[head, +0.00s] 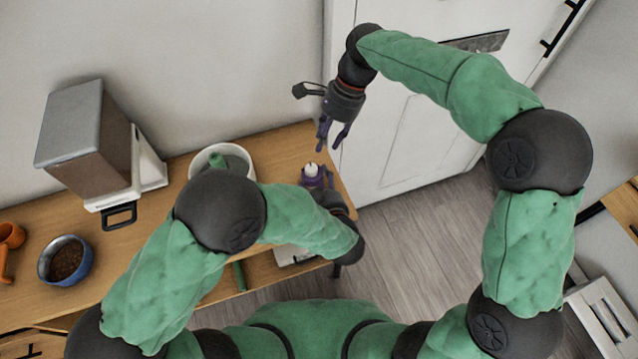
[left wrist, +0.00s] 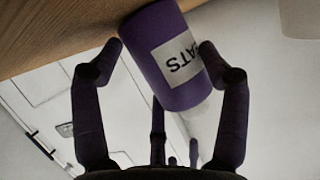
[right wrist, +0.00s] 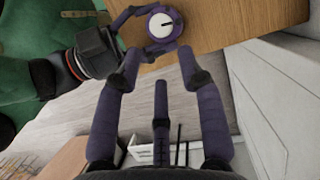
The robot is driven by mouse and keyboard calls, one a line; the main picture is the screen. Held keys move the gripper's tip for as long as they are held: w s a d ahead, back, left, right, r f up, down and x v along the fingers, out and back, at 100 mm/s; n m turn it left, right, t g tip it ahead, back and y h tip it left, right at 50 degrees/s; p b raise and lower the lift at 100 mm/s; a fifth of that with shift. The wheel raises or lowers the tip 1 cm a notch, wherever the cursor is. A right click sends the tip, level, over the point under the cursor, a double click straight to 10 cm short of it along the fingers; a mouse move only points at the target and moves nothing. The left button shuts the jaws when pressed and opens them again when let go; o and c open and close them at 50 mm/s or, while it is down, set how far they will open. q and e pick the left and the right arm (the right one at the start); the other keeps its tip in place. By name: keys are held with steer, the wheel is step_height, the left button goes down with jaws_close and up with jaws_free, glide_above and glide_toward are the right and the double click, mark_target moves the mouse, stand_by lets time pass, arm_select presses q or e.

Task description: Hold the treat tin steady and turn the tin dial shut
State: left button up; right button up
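The purple treat tin (head: 311,181) stands near the right end of the wooden counter. In the left wrist view its white label (left wrist: 176,62) shows part of a word, and one fingertip sits on each side. My left gripper (left wrist: 163,50) is closed around the tin's body; the head view partly hides it behind my left arm. The white dial (right wrist: 161,26) on top has a dark pointer line, pointing right in the right wrist view. My right gripper (head: 330,137) is above the tin, pointing down. Its fingers are apart and empty, short of the dial.
A white bowl (head: 245,151) is left of the tin, partly behind my left arm. A grey-topped container (head: 85,140), a blue bowl of brown bits (head: 67,260) and an orange mug (head: 11,235) are farther left. A white door (head: 425,140) is to the right.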

steer(key=o, duration=0.3)
steer(key=shift+o, duration=0.2)
steer(key=w+a+r+m+t+y, duration=0.1)
steer(key=w+a+r+t+y, duration=0.2)
steer(key=w+a+r, duration=0.3)
steer(key=w+a+r+m+t+y, duration=0.2)
steer(key=w+a+r+t+y, duration=0.15)
steer(key=a, duration=0.45)
steer(key=w+d+r+m+t+h, duration=0.1)
steer(key=w+r+m+t, duration=0.1)
steer(key=w, duration=0.1)
steer(key=w+d+r+m+t+h, duration=0.1)
steer(key=w+r+m+t, duration=0.1)
steer(key=w+m+t, duration=0.1)
steer(key=w+d+r+m+t+h, duration=0.1)
steer(key=w+r+m+t, duration=0.1)
steer(key=w+m, duration=0.1)
steer(key=shift+w+r, duration=0.2)
steer(key=shift+r, duration=0.05)
steer(key=m+g+h, duration=0.7)
steer(key=g+h, duration=0.1)
steer(key=g, duration=0.4)
glide_toward(311, 167)
steer(key=shift+t, duration=0.25)
steer(key=f, duration=0.8)
steer(key=shift+s+d+f, duration=0.2)
steer(key=shift+d+f, duration=0.15)
steer(key=shift+f, duration=0.05)
